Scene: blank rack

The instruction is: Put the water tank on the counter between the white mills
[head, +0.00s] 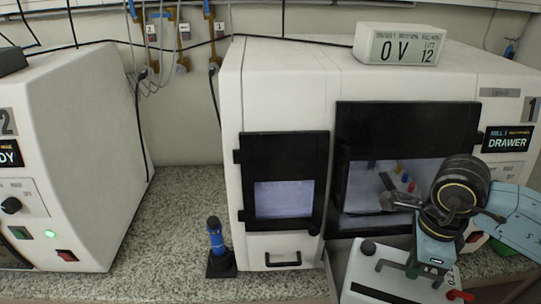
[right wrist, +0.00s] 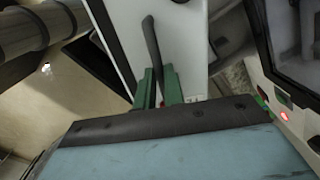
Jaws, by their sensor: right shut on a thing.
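The water tank (head: 375,284) is a white box with a dark cap, a black handle and a red tap, low at the right in the head view, in front of the right mill. My right gripper (head: 428,268) is over its top. In the right wrist view, the green fingers (right wrist: 159,88) are shut on the tank's black handle (right wrist: 153,45). The white mills stand left (head: 75,130) and right (head: 283,85), with the speckled counter (head: 178,205) between them. The tank's underside is hidden. My left gripper is not in view.
A blue-handled tool (head: 215,238) stands in a black holder on the counter, close to the right mill's left front. The counter between it and the left mill is clear. A white display box (head: 400,45) sits on the right mill. Cables hang on the wall behind.

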